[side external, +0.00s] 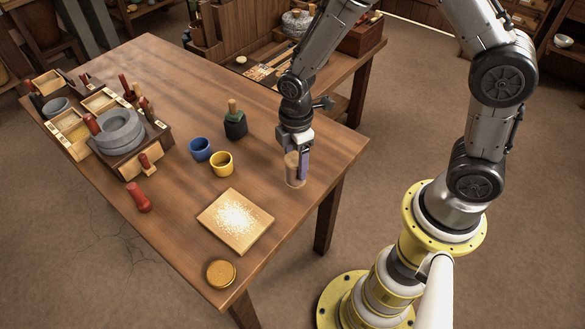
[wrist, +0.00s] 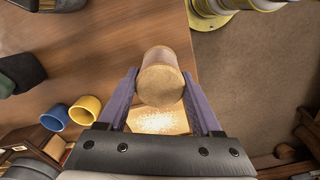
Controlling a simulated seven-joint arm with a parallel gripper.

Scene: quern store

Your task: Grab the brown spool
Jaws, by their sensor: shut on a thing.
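The brown spool (side external: 292,171), a tan-brown cylinder, is upright near the right edge of the wooden table (side external: 185,95). My gripper (side external: 298,160) is above and around it, with its purple fingers shut on its sides. In the wrist view the spool (wrist: 162,78) shows end-on between the two fingertips of my gripper (wrist: 160,84). Whether its base touches the table or is slightly raised, I cannot tell.
A blue cup (side external: 200,150) and a yellow cup (side external: 221,164) stand left of the spool. A flour-dusted board (side external: 240,240) and a round tan disc (side external: 221,273) lie nearer the front. A dark green-black weight (side external: 235,128) stands behind the cups. A stone quern (side external: 118,130) is farther left.

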